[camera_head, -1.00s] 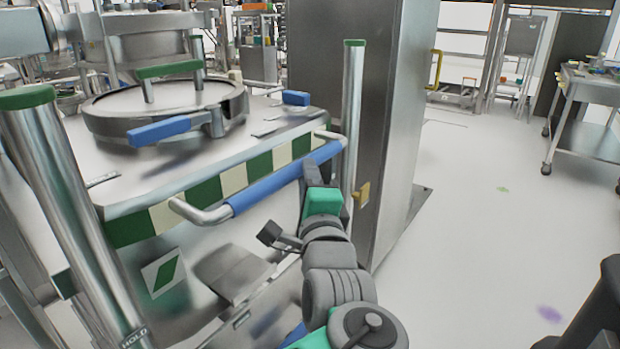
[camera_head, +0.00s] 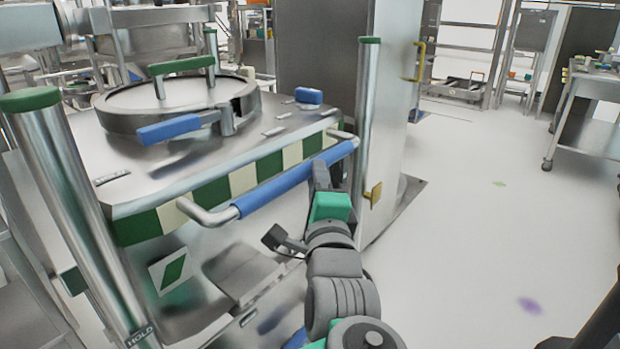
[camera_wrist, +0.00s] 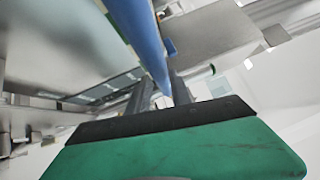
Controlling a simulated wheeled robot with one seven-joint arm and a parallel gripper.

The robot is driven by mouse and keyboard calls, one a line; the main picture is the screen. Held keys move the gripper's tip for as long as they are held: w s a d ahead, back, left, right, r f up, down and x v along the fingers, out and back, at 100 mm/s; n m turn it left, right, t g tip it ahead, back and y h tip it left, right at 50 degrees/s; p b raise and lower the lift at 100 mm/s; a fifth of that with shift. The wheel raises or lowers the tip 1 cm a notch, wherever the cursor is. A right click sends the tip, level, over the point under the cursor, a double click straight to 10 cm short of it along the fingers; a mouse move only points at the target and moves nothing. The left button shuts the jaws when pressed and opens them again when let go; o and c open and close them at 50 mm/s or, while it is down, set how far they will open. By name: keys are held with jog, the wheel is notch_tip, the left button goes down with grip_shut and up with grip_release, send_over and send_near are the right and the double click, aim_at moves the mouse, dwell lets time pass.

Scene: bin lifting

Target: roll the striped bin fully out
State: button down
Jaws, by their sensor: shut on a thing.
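The striped bin (camera_head: 160,268) is a steel box with a green and cream band along its top front edge and a round lid (camera_head: 176,100) with a blue latch. A blue handle bar (camera_head: 268,191) runs across its front. My gripper (camera_head: 322,172) is at the right part of this bar and is shut on it. In the wrist view the blue bar (camera_wrist: 140,35) passes between my two fingers (camera_wrist: 158,92). The fingertips are partly hidden behind the bar and my wrist in the head view.
Steel posts with green caps stand left (camera_head: 75,200) and right (camera_head: 365,120) of the bin. A tall steel cabinet (camera_head: 395,110) is close behind the right post. Open white floor (camera_head: 470,240) lies to the right, with a steel cart (camera_head: 590,110) at the far right.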

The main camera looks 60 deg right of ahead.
jog(key=shift+w+a+r+t, duration=0.15)
jog(key=shift+r+t, duration=0.15)
jog(key=shift+r, duration=0.4)
jog(key=c, duration=1.2)
grip_release()
jog(key=shift+f, duration=0.1)
jog(key=shift+o, duration=0.3)
jog(key=shift+f, duration=0.15)
